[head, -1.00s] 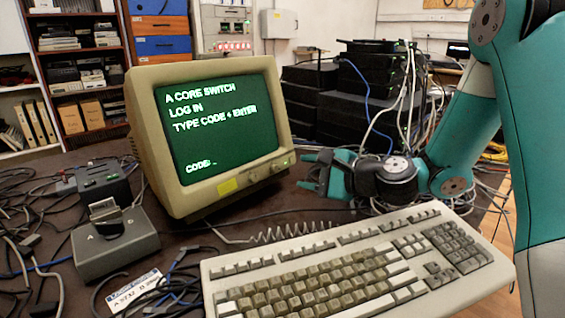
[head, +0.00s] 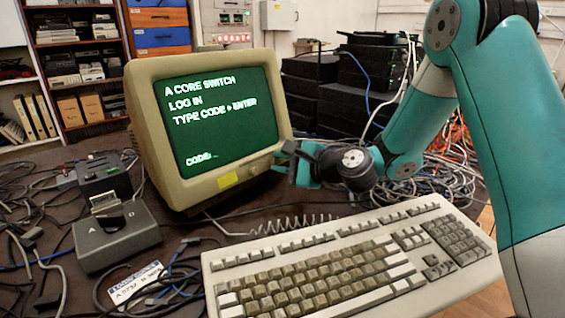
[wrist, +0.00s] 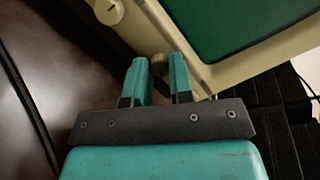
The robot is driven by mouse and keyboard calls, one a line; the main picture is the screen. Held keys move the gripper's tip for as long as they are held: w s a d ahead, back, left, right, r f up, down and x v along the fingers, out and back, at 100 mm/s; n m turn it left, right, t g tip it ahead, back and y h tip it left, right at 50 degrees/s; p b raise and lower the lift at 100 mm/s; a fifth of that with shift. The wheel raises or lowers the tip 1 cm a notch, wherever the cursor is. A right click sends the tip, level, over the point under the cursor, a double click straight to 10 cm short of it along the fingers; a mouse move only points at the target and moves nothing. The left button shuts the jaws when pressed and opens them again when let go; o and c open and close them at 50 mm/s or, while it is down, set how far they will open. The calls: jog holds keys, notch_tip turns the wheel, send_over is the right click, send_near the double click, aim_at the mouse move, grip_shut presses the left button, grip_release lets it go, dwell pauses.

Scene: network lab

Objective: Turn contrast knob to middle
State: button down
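The beige monitor (head: 160,130) shows green screen text and has small knobs on its lower front bezel. One knob (head: 253,171) shows left of my gripper; a knob (wrist: 110,12) also shows at the top of the wrist view. Another knob (wrist: 158,63) lies between my gripper's fingertips in the wrist view; the gripper hides that part of the bezel in the head view. I cannot read which knob is contrast. My gripper (head: 286,160) is at the bezel's lower right corner. Its fingers (wrist: 158,72) are apart; I cannot tell whether they touch the knob.
A beige keyboard (head: 340,265) lies in front of the monitor, below my arm. A grey box with a card slot (head: 117,238) stands at left among loose cables. Black stacked devices (head: 365,75) and a cable heap (head: 440,180) are behind and right.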

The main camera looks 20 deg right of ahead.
dwell(0.3)
jog(key=n, duration=0.3)
jog(key=n+g, duration=0.1)
jog(key=n, duration=0.2)
jog(key=shift+r+n+h+b, duration=0.1)
jog(key=shift+n+h+b, duration=0.2)
jog(key=shift+n, duration=0.1)
jog(key=n, duration=0.3)
jog(key=shift+g+b, duration=0.3)
jog(key=shift+b, duration=0.1)
jog(key=n+h+b, duration=0.1)
jog(key=n, duration=0.2)
jog(key=shift+n, duration=0.4)
jog(key=n+h+b, duration=0.1)
jog(key=n+b, duration=0.1)
jog(key=n, duration=0.2)
jog(key=n+h+b, duration=0.1)
jog(key=n+b, duration=0.1)
jog(key=n, duration=0.1)
jog(key=shift+n, duration=0.3)
